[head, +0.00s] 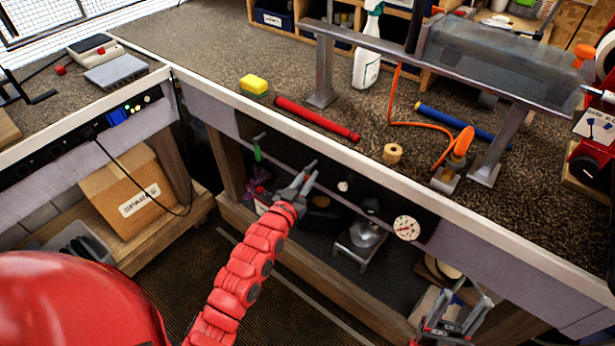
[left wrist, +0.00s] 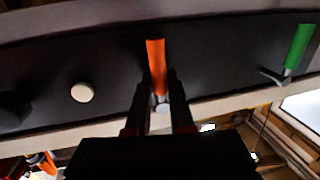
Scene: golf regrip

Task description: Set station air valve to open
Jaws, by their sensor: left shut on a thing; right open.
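Valve levers sit on the dark panel (head: 385,218) under the bench's front edge. A green-handled lever (head: 257,150) is at the panel's left in the head view and at the right of the left wrist view (left wrist: 298,47). An orange-handled lever (left wrist: 156,65) stands between my left gripper's fingers in the left wrist view; in the head view it is hidden. My left gripper (head: 308,172) is at the panel, right of the green lever, shut on the orange lever. My right gripper (head: 461,298) is open and empty at the lower right, below the panel.
A round gauge (head: 406,228) and a white knob (head: 343,186) are on the panel. The bench top holds a red grip (head: 318,119), a yellow sponge (head: 254,84), a tape roll (head: 392,153) and a spray bottle (head: 368,50). A cardboard box (head: 128,190) stands at left.

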